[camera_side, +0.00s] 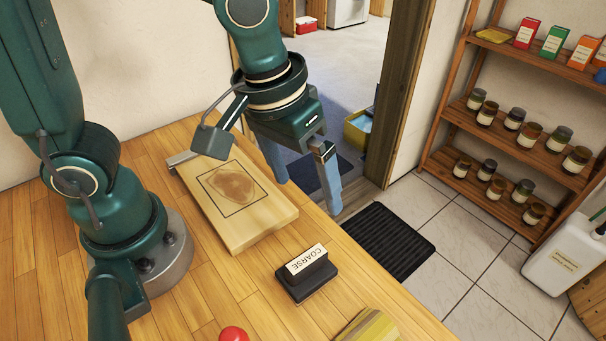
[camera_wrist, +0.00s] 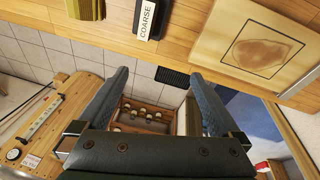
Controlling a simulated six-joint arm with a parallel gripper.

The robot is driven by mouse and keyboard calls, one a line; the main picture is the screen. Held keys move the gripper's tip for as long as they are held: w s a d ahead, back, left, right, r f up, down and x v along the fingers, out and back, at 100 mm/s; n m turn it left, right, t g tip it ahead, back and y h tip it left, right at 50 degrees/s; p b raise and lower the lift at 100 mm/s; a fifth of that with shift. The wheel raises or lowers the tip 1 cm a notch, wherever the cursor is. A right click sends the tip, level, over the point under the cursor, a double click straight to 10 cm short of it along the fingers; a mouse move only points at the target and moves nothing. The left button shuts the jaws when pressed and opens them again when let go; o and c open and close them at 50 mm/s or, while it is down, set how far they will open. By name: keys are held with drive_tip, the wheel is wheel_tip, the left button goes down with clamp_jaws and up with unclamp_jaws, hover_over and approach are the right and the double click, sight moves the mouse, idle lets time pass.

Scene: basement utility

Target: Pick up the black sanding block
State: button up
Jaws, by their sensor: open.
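The black sanding block (camera_side: 306,279) sits on the wooden workbench near its front edge, with a white label reading COARSE on it. In the wrist view the block (camera_wrist: 146,18) shows at the top middle, partly cut off by the frame. My gripper (camera_side: 305,192) is open and empty, above and behind the block in the side view, near the bench edge beside the wooden board. In the wrist view its two blue-grey fingers (camera_wrist: 158,88) are spread wide, with nothing between them at their tips. The block is apart from the fingers.
A wooden board (camera_side: 262,221) with a brown stain in a drawn square lies left of the block. A red ball-like thing (camera_side: 233,334) and a yellowish block (camera_side: 370,327) are at the near edge. Shelves with jars (camera_side: 530,139) stand beyond the bench, over a tiled floor.

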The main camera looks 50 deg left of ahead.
sight(305, 260)
drive_tip(key=s+d+f, duration=0.1)
drive_tip(key=f, duration=0.1)
drive_tip(key=s+d+f+m+g, duration=0.1)
drive_tip(key=d+f, duration=0.1)
drive_tip(key=d+f+m+g, duration=0.1)
drive_tip(key=f, duration=0.1)
drive_tip(key=shift+s+d+y, duration=0.15)
drive_tip(key=shift+s+y, duration=0.25)
drive_tip(key=shift+s+d+f, duration=0.1)
drive_tip(key=shift+s+f, duration=0.1)
drive_tip(key=shift+f, duration=2.45)
clamp_jaws()
drive_tip(key=shift+r, duration=0.15)
